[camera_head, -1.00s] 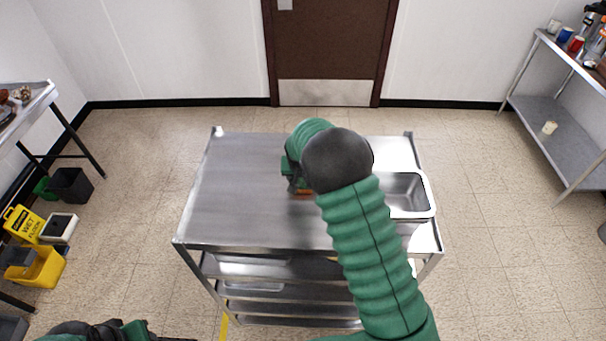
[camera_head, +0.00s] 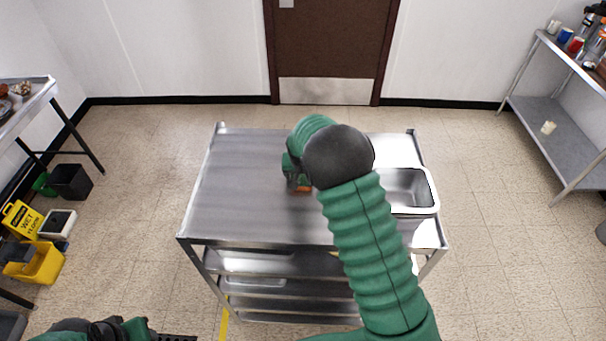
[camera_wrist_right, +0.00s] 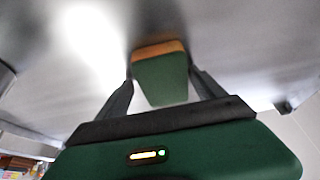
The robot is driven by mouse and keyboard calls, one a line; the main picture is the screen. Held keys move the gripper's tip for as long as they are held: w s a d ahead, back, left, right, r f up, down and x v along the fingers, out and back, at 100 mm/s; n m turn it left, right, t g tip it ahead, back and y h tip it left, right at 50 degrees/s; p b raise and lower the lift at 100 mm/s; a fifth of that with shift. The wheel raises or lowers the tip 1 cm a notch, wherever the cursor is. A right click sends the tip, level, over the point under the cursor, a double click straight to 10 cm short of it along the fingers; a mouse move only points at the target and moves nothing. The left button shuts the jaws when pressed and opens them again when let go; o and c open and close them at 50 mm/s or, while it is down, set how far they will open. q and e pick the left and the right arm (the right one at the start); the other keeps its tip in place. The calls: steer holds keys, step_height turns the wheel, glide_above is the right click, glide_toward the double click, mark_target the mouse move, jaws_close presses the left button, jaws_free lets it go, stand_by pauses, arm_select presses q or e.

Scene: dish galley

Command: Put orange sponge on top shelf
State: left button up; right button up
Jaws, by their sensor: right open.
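The orange sponge (camera_head: 303,189) is on the top shelf (camera_head: 240,180) of the metal cart, mostly hidden by my right arm in the head view. The right wrist view shows it as a block with an orange layer and a green layer (camera_wrist_right: 161,80). My right gripper (camera_head: 297,184) is low over the shelf. Its fingers (camera_wrist_right: 162,88) are open on either side of the sponge, with visible space beside it. My left gripper (camera_head: 175,338) is at the bottom left edge of the head view, partly cut off, away from the cart.
A steel pan (camera_head: 408,190) sits at the right end of the cart top. Lower shelves (camera_head: 290,288) are below. The left half of the top is clear. A side table (camera_head: 30,100) stands left, a shelf unit (camera_head: 560,130) right, and a yellow bucket (camera_head: 38,265) on the floor.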

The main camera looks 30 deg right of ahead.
steer(key=shift+s+f, duration=0.2)
